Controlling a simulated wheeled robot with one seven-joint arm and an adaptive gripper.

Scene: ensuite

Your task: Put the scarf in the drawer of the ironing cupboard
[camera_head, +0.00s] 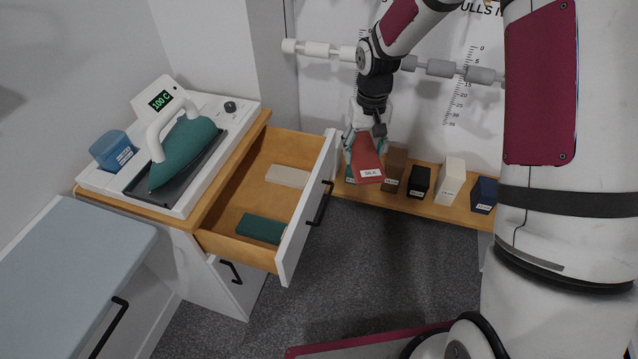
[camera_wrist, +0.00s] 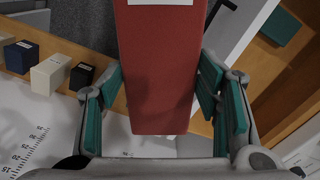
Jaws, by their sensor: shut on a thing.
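The red scarf (camera_head: 367,161), a stiff block-like bundle with a white label, is in my gripper (camera_head: 364,138). It hangs tilted above the low wooden shelf, to the right of the open drawer. In the wrist view the red scarf (camera_wrist: 158,75) lies between the teal finger pads of my gripper (camera_wrist: 160,88). The drawer (camera_head: 240,194) of the ironing cupboard (camera_head: 217,268) is pulled out. Inside it lie a beige piece (camera_head: 288,176) at the back and a dark green piece (camera_head: 261,229) at the front, with bare floor between them.
A green iron (camera_head: 182,150) stands on its station on the cupboard top, with a blue cup (camera_head: 113,150) beside it. The low shelf (camera_head: 436,205) holds several labelled blocks. A pale blue board (camera_head: 70,270) is at lower left. The drawer front stands between my gripper and the drawer's inside.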

